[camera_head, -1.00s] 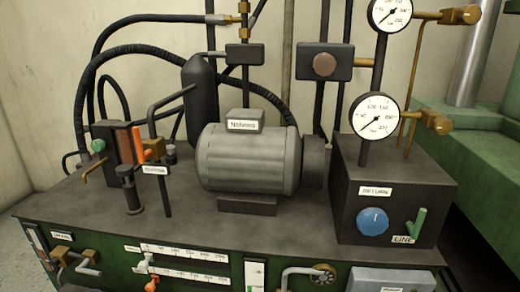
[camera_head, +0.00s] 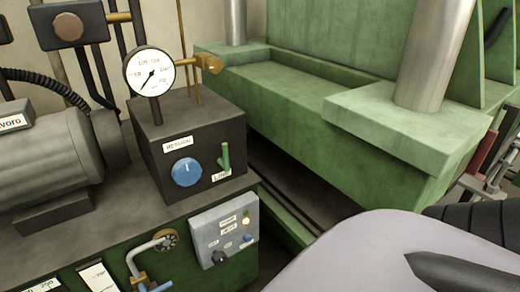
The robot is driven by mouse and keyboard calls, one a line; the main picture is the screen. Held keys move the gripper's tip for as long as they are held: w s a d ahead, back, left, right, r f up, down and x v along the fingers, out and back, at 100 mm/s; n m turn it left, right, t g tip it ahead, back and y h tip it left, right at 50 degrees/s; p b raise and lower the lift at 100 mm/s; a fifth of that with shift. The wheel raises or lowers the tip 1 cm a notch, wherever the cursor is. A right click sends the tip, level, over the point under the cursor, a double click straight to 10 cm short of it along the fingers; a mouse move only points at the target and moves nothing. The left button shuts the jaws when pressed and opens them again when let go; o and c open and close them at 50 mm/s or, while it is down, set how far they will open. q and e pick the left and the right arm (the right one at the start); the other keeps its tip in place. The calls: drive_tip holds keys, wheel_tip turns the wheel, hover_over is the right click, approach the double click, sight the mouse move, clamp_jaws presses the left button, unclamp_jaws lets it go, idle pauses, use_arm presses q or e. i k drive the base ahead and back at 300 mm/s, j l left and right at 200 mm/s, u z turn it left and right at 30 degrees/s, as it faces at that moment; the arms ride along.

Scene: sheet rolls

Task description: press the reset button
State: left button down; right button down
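No button labelled reset can be read in the head view. A small grey control panel (camera_head: 225,237) is on the front of the bench, with a lit indicator (camera_head: 246,221), a black knob (camera_head: 219,257) and a small blue control (camera_head: 248,239); its labels are too small to read. A dark box (camera_head: 76,25) at upper left carries a round reddish-brown button or cap (camera_head: 69,27). Neither gripper shows. A pale rounded part with black pieces fills the lower right, probably my own arm, and hides what is behind it.
A black box (camera_head: 221,133) with a blue knob (camera_head: 186,172), green lever (camera_head: 225,156) and pressure gauge (camera_head: 149,72) stands on the bench. A grey motor (camera_head: 45,165) is at left. A large green machine (camera_head: 300,130) stands right, beyond a narrow dark gap.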

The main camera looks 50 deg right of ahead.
sight(248, 238)
drive_tip(key=z, duration=1.2)
